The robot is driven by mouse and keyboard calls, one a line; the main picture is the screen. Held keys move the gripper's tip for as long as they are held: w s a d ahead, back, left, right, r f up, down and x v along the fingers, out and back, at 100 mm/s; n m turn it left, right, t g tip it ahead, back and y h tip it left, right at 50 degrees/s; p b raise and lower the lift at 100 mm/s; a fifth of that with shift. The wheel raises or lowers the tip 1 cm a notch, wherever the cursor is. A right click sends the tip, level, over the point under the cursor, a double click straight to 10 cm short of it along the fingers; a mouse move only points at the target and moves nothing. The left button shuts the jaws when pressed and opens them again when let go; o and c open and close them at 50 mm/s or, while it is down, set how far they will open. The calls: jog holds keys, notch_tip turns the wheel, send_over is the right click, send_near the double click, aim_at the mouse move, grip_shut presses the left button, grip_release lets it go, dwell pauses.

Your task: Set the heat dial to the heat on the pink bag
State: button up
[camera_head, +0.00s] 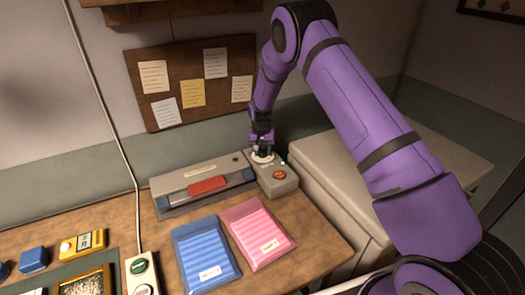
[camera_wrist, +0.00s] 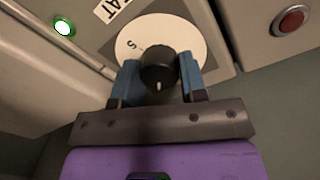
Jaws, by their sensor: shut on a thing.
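The heat dial is a black knob (camera_wrist: 158,72) on a round white plate (camera_wrist: 130,45), with part of a label ending in "AT" beside it in the wrist view. My gripper (camera_wrist: 160,85) is shut on the knob, one blue finger on each side. The knob's white mark points toward my gripper's palm. Only an "S" and a small tick can be read on the plate; the fingers hide the rest. In the head view my gripper (camera_head: 262,150) reaches down onto the grey control box (camera_head: 283,186). The pink bag (camera_head: 256,232) lies flat on the table; its white label is too small to read.
A red button (camera_wrist: 290,20) and a lit green lamp (camera_wrist: 63,27) sit near the dial. The grey sealer with a red handle (camera_head: 207,186) stands left of the box. A blue bag (camera_head: 206,252) lies beside the pink one. A grey cabinet (camera_head: 330,185) stands right.

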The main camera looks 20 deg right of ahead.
aim_at(261, 150)
dwell(0.3)
jog(key=o, duration=0.9)
jog(key=shift+o, duration=0.2)
notch_tip(261, 150, up, 11)
jog(key=shift+a, duration=0.25)
jog(key=shift+w+f, duration=0.1)
